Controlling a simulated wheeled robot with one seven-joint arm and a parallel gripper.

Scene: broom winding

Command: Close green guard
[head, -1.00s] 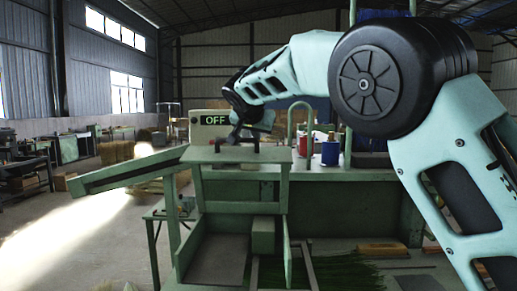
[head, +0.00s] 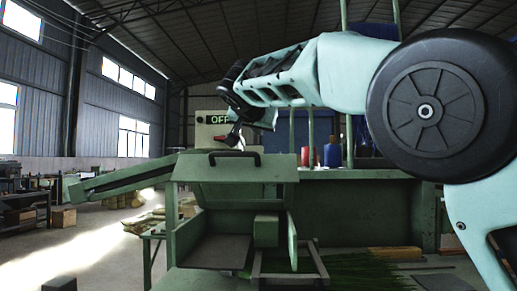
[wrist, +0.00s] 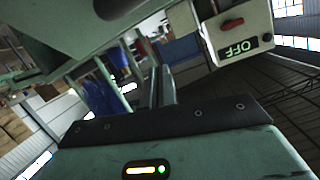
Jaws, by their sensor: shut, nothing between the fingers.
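The green guard (head: 240,172) is the hinged panel with a black handle (head: 235,158) on top of the green machine. It stands raised, with the opening below it in plain view. The handle also shows at the top edge of the wrist view (wrist: 120,7). My gripper (head: 232,138) is above and behind the handle, apart from it as far as I can see. In the wrist view my gripper's fingers (wrist: 162,84) are together with nothing held.
A control box (head: 208,128) with an OFF display and a red knob stands behind my gripper, and shows close by in the wrist view (wrist: 237,40). A green chute (head: 120,180) extends left. Red (head: 307,156) and blue (head: 332,155) containers stand right.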

